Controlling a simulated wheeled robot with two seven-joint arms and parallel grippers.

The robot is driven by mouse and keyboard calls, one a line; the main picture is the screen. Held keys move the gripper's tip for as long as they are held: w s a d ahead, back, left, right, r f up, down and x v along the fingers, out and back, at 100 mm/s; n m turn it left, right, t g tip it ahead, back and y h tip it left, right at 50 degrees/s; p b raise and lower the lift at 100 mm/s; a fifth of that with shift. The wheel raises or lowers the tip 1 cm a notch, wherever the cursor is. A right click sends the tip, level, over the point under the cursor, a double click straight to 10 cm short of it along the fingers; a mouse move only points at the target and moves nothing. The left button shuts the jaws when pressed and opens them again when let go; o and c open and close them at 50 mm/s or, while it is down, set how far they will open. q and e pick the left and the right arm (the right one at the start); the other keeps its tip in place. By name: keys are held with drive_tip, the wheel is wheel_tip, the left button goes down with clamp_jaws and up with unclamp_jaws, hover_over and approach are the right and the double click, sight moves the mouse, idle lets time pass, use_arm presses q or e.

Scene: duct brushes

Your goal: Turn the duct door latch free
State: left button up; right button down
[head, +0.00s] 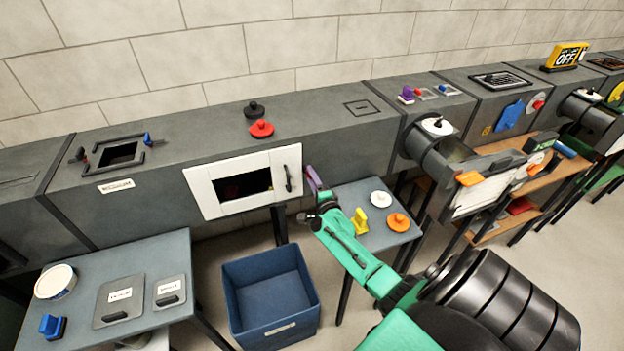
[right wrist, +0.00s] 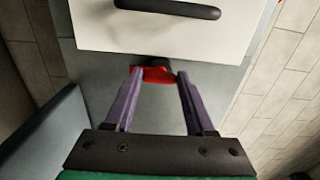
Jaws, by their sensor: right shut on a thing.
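The white duct door (head: 205,192) is on the front of the grey duct, with a dark opening in it and a dark bar handle (head: 289,178) on its right part. The door's white panel also shows in the right wrist view (right wrist: 110,32). A small red latch (right wrist: 150,74) with a dark piece behind it sits just beyond the panel's edge. My right gripper (head: 309,172) is at the door's right edge, its purple fingers shut on the red latch. In the head view the fingers hide the latch. My left gripper is not in view.
A blue bin (head: 270,295) stands on the floor below the door. A small table (head: 350,195) under my right arm holds a yellow piece and white and orange discs. A left table (head: 160,265) holds plates and a tub. Red (head: 262,129) and black knobs sit on the duct.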

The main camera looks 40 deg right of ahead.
drive_tip(key=shift+c, duration=1.2)
unclamp_jaws()
drive_tip(key=p+v, duration=0.1)
drive_tip(key=v, duration=1.3)
drive_tip(key=shift+s+a, duration=0.2)
drive_tip(key=shift+s, duration=0.05)
drive_tip(key=s+a+f+n+g+y, duration=0.25)
drive_tip(key=s+f+n, duration=0.2)
drive_tip(key=f, duration=0.45)
drive_tip(key=s+a+f+n+g+y, duration=0.1)
drive_tip(key=s+a+f+n+g, duration=0.3)
drive_tip(key=f, duration=0.5)
drive_tip(key=s+a+f+n+g+y, duration=0.2)
drive_tip(key=s+a+f+n, duration=0.15)
drive_tip(key=f+n, duration=0.4)
drive_tip(key=s+a+f+n+g, duration=0.1)
drive_tip(key=s+f+n+g, duration=0.2)
drive_tip(key=s, duration=0.7)
drive_tip(key=s+a+f+n+g, duration=0.1)
drive_tip(key=s+f+n+g, duration=0.3)
drive_tip(key=s+f, duration=0.4)
drive_tip(key=shift+s+a+n, duration=0.3)
drive_tip(key=shift+s+n, duration=0.3)
drive_tip(key=shift+s, duration=0.55)
